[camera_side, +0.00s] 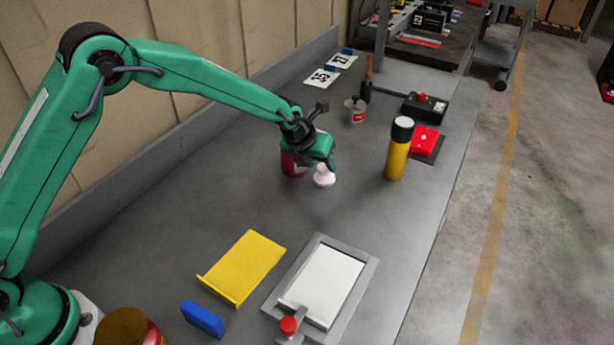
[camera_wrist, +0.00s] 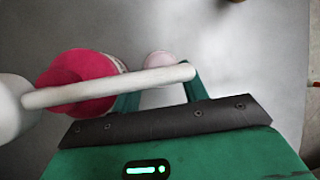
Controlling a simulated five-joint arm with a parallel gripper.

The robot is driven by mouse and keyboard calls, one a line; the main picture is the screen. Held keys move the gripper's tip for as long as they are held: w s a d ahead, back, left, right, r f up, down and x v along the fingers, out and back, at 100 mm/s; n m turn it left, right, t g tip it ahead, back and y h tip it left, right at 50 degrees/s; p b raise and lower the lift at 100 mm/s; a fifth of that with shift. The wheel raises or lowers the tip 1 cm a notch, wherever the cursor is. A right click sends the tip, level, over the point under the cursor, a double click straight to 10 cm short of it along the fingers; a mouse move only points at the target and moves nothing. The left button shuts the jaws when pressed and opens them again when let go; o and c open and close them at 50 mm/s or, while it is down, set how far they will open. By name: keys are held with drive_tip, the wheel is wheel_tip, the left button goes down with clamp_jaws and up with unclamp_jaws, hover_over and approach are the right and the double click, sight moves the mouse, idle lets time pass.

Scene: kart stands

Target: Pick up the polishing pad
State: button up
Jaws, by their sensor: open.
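In the side view, a small pale pinkish-white rounded piece (camera_side: 324,178), which looks like the polishing pad, sits on the grey bench. My gripper (camera_side: 327,164) is open, pointing down right at its upper side; I cannot tell whether they touch. In the wrist view, the pale pink round top (camera_wrist: 159,57) shows just beyond and between my green fingers. A white rod crosses in front of the fingers and hides part of it. A magenta-red can (camera_side: 291,165) stands close on the left, partly behind my gripper; it also shows in the wrist view (camera_wrist: 75,72).
A yellow spray can (camera_side: 396,155) stands to the right, with a red box (camera_side: 425,139) behind it. A small tin (camera_side: 354,111) and black switch box (camera_side: 425,108) are farther back. A yellow board (camera_side: 243,266), grey-framed clipboard (camera_side: 271,304) and blue block (camera_side: 203,319) lie in front.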

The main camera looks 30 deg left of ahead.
drive_tip(key=shift+x, duration=0.95)
drive_tip(key=c, duration=0.6)
drive_tip(key=shift+c, duration=0.2)
drive_tip(key=shift+s+f, duration=0.1)
drive_tip(key=shift+c, duration=0.4)
